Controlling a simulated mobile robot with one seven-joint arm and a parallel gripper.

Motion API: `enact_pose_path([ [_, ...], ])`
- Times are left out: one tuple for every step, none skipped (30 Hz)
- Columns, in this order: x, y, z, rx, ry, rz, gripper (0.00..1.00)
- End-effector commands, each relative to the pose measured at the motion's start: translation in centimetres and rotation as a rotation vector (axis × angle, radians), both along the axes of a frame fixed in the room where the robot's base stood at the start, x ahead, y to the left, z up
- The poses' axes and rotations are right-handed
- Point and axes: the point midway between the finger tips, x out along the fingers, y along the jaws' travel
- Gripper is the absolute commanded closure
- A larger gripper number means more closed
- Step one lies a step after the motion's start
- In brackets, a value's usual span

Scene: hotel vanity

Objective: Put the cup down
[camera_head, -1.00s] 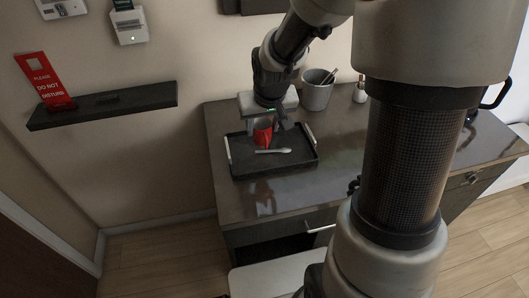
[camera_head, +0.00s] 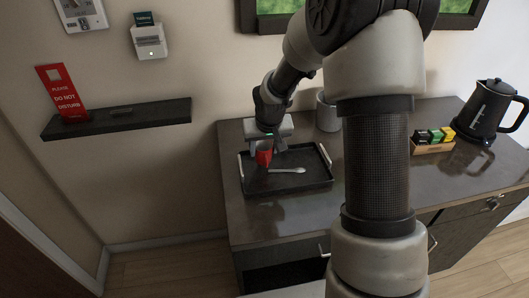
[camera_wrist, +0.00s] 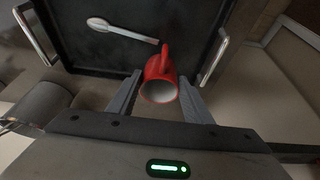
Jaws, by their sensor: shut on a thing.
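The cup (camera_wrist: 159,79) is red with a pale inside. My gripper (camera_wrist: 158,84) is shut on it, with one finger on each side in the wrist view. The cup's mouth faces the wrist camera and its handle points toward the tray. In the head view the cup (camera_head: 264,153) and my gripper (camera_head: 266,146) are at the left back part of the black tray (camera_head: 310,181). I cannot tell whether the cup touches the tray or hangs above it.
A white spoon (camera_head: 287,170) lies on the tray, just right of the cup. The tray has raised rims and metal handles. A grey bin (camera_head: 327,112) stands behind it. A box of packets (camera_head: 432,140) and a black kettle (camera_head: 487,112) stand at the right of the counter (camera_head: 285,220).

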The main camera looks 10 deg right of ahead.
Motion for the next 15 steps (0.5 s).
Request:
enact_pose_path([
  [-0.1,0.1,-0.9,0.000,0.003,0.002,0.79],
  [-0.1,0.1,-1.3,-0.001,0.003,0.002,0.79],
  [0.0,0.1,-1.5,-0.001,0.001,0.002,0.79],
  [0.0,0.0,-1.6,0.000,0.000,0.001,0.79],
  [0.0,0.0,-1.6,0.001,-0.001,0.001,0.79],
  [0.0,0.0,-1.5,0.000,-0.002,0.001,0.79],
  [0.0,0.0,-1.5,0.000,-0.002,0.001,0.79],
  [0.0,0.0,-1.5,0.000,-0.002,0.001,0.79],
  [0.0,0.0,-1.5,0.000,-0.002,0.001,0.79],
  [0.0,0.0,-1.5,0.000,-0.001,0.001,0.79],
  [0.0,0.0,-1.6,0.000,-0.001,0.001,0.79],
  [0.0,0.0,-1.8,0.000,-0.001,0.001,0.79],
  [0.0,0.0,-1.9,0.000,-0.001,0.001,0.79],
  [0.0,0.0,-2.0,0.000,-0.001,0.001,0.79],
  [0.0,0.0,-1.9,0.000,-0.001,0.001,0.49],
])
